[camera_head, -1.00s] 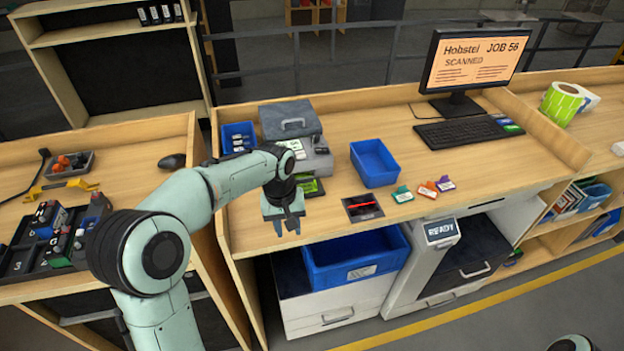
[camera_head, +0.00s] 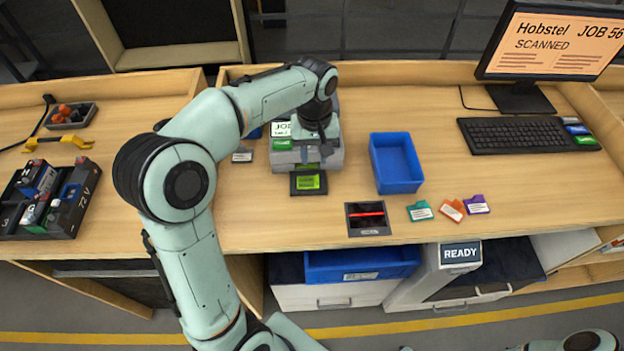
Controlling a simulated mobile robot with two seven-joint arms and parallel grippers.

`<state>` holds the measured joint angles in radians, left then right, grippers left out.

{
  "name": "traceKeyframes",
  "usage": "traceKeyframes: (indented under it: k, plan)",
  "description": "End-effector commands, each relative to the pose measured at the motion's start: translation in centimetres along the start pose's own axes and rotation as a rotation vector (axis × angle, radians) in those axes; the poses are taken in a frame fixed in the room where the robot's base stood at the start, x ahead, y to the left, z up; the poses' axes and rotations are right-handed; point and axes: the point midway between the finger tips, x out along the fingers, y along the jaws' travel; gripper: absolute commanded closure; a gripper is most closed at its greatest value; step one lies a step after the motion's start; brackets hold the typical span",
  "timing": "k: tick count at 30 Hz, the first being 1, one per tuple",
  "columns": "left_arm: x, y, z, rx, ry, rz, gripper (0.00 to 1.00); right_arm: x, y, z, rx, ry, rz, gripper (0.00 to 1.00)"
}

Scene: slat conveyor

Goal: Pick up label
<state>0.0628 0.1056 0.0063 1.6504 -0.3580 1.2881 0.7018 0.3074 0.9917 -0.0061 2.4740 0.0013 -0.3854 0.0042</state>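A white label (camera_head: 281,130) with green "JOB" print shows at the left of the top of a grey label printer (camera_head: 335,157). A small green piece (camera_head: 282,145) is just below it. My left gripper (camera_head: 322,150) points down over the printer, to the right of the label and apart from it in the picture. Its fingers are small and dark, and I cannot tell their opening. My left forearm hides the printer's back. My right gripper is not in view; only part of my arm shows at the bottom right.
A small green screen (camera_head: 309,182) sits in front of the printer. A blue bin (camera_head: 396,163), a scanner with a red line (camera_head: 367,218) and teal (camera_head: 420,211), orange (camera_head: 452,210) and purple (camera_head: 477,204) tags lie to the right. A grey tag (camera_head: 243,155) lies left of the printer.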

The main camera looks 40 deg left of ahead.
Motion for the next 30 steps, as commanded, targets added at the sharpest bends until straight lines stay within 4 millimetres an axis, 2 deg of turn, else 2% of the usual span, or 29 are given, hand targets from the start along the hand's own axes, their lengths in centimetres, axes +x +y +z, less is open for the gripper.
traceKeyframes:
  k: [1, 3, 11, 19, 28, 29, 30]
  plan:
    - [1.1, -0.1, 0.1, 0.0, -0.004, -0.003, 0.65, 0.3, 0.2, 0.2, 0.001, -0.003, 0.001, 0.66]
    - [2.1, -0.1, 0.0, 0.0, -0.002, -0.002, 0.65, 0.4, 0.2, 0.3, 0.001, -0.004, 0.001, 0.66]
    - [3.9, 0.2, -0.2, 0.001, 0.0, -0.001, 0.65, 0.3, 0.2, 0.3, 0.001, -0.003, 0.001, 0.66]
    - [7.7, 0.7, -0.4, 0.0, -0.001, 0.0, 0.65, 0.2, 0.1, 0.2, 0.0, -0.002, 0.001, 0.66]
    - [8.3, 0.7, -0.5, 0.0, 0.001, 0.001, 0.65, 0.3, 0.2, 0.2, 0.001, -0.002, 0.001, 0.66]
    - [8.3, 0.7, -0.5, 0.0, 0.001, 0.001, 0.68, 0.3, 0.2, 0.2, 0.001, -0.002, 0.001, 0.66]
    - [8.3, 0.7, -0.5, 0.0, 0.002, 0.001, 0.79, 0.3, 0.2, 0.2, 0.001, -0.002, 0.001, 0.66]
